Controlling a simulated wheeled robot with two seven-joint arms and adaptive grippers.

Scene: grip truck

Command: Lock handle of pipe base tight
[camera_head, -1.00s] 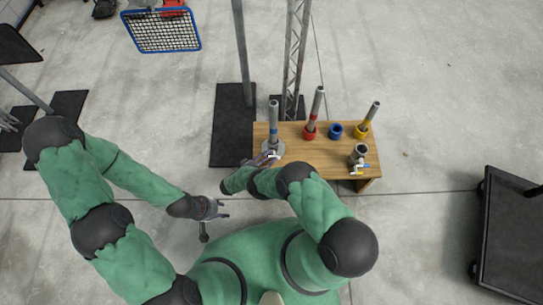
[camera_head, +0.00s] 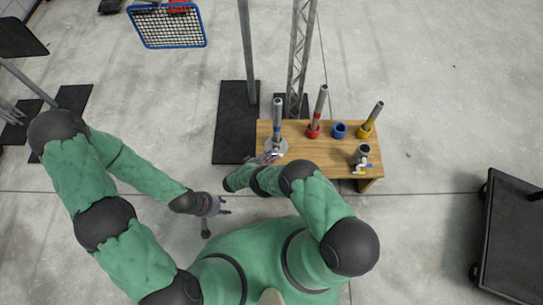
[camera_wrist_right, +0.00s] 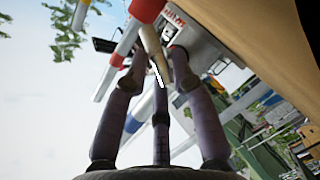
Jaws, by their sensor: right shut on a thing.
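A grey pipe with a blue band (camera_head: 277,113) stands upright in a round grey pipe base (camera_head: 280,149) at the left end of the wooden table. My right gripper (camera_head: 269,157) is at the front left of this base, partly hidden by my forearm. In the right wrist view, its dark fingers (camera_wrist_right: 156,62) are close around a pale rod-like handle (camera_wrist_right: 150,40). How far the handle is turned cannot be told. My left gripper (camera_head: 228,204) is open and empty, in front of the table to the left.
On the wooden table (camera_head: 325,158) stand a red holder (camera_head: 313,132) with a pipe, an empty blue holder (camera_head: 339,130), a yellow holder (camera_head: 365,131) with a tilted pipe, and a second base (camera_head: 361,157). A black cart (camera_head: 512,235) stands far right. Poles stand behind.

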